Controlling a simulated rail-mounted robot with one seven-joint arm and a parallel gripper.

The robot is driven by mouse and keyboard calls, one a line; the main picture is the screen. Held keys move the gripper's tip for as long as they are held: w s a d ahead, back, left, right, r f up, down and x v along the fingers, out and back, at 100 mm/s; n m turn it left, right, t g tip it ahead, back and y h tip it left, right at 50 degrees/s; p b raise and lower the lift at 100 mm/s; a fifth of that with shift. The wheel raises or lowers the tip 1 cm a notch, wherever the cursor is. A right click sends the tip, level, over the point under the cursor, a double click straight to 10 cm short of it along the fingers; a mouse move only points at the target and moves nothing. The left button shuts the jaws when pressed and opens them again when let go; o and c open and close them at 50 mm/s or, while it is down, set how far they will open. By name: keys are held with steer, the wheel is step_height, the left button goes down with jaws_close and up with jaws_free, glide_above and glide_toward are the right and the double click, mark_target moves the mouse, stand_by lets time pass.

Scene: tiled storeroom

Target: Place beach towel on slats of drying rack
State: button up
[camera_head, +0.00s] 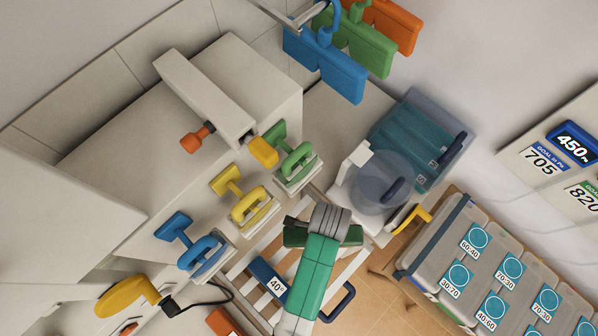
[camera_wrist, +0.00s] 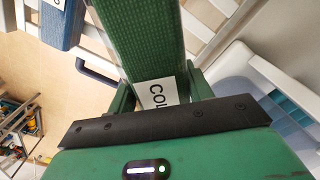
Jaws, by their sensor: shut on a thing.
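I cannot tell whether the towel touches the slats.
A blue piece marked 40° (camera_head: 268,278) is on the rack, near a blue handle (camera_head: 338,302). Blue, yellow and green handled items line the left. A round clear container (camera_head: 372,182) and blue-green bin (camera_head: 415,140) stand behind. Lidded boxes (camera_head: 490,265) are at right.

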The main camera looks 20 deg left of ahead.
step_height(320, 180, down, 3)
steer(key=shift+f+b, duration=0.15)
steer(key=shift+b, duration=0.85)
steer(key=shift+r, duration=0.2)
step_height(320, 180, down, 10)
steer(key=shift+b, duration=0.3)
steer(key=shift+f, duration=0.25)
steer(key=o, duration=1.1)
steer(key=shift+r, duration=0.15)
step_height(320, 180, up, 12)
steer(key=shift+r+p, duration=0.1)
steer(key=shift+p, duration=0.65)
